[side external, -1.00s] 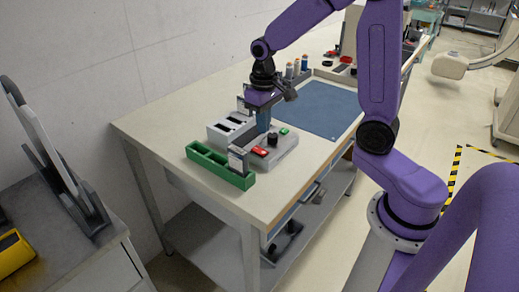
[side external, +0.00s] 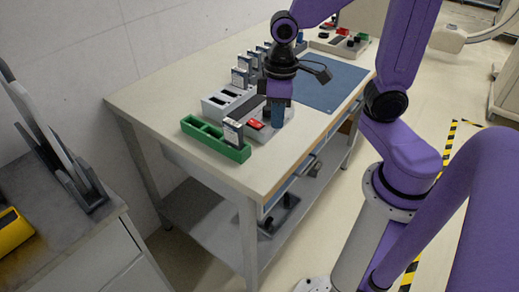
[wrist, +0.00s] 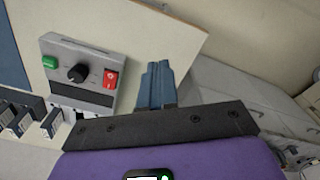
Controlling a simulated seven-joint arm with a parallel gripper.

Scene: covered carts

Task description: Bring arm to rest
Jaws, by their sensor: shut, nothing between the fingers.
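My gripper (side external: 277,120) hangs over the near part of the table, in front of the grey control box (side external: 256,132) in the side view, and is shut and empty. In the wrist view its blue-grey fingers (wrist: 155,86) lie together with nothing between them. There the control box (wrist: 85,47) is beside the fingers, with a green button (wrist: 50,62), a black knob (wrist: 77,73) and a red switch (wrist: 110,79). In the side view my gripper hides part of the box.
A blue mat (side external: 328,84) lies beyond. Bare tabletop (side external: 150,98) lies at the left.

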